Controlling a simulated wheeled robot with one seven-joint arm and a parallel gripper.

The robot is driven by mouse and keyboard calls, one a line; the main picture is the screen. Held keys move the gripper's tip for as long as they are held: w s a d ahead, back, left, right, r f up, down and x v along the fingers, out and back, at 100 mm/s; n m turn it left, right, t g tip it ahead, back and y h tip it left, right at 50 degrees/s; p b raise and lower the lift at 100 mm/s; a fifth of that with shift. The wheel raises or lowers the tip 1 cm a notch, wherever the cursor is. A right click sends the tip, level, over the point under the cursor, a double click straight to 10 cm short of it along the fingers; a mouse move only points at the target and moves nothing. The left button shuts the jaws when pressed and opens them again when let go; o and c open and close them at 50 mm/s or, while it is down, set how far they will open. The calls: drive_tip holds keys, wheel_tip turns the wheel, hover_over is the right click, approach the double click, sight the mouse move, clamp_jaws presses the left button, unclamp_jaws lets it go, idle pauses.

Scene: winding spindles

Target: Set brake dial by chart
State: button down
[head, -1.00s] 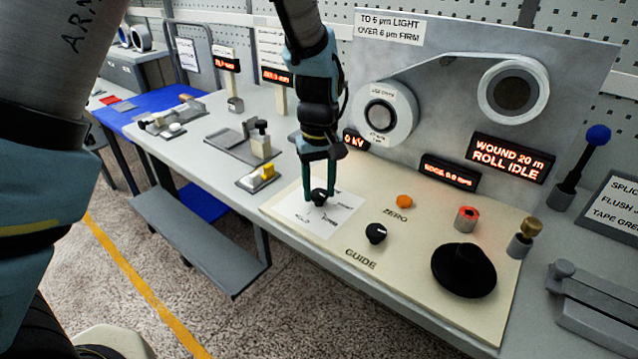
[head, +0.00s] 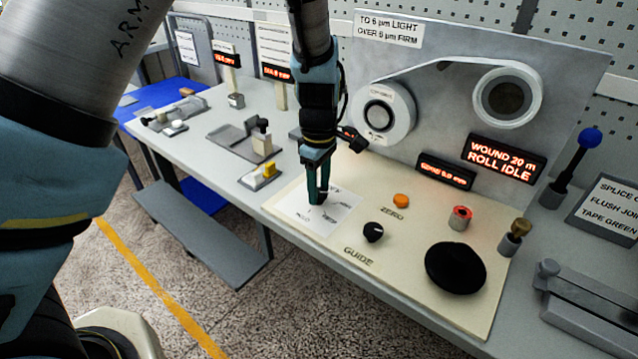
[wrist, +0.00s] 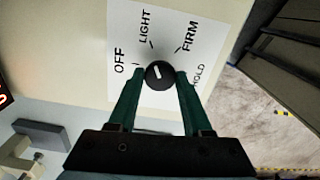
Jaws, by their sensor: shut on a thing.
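The black brake dial (wrist: 159,74) sits on a white plate (wrist: 117,90) marked OFF, LIGHT, FIRM and HOLD. My gripper (wrist: 161,76) is shut on the dial, one dark green finger on each side. A short white mark shows on the dial's top, slanted; I cannot tell surely which label it points at. In the head view my gripper (head: 317,198) reaches down onto the plate (head: 340,206) and mostly hides the dial. The chart (head: 389,28) on the back panel reads "TO 6 µm LIGHT, OVER 6 µm FIRM".
The cream panel also holds a black GUIDE knob (head: 373,232), an orange ZERO button (head: 401,201), a red button (head: 460,217) and a large black knob (head: 455,267). A display (head: 503,158) reads "WOUND 20 m ROLL IDLE". A blue-topped lever (head: 572,165) stands at right.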

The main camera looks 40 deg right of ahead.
sight(319, 192)
idle(0.3)
drive_tip(key=shift+c, duration=1.7)
unclamp_jaws()
wheel_tip(319, 192, up, 11)
drive_tip(key=b, duration=0.2)
drive_tip(key=shift+f, duration=0.1)
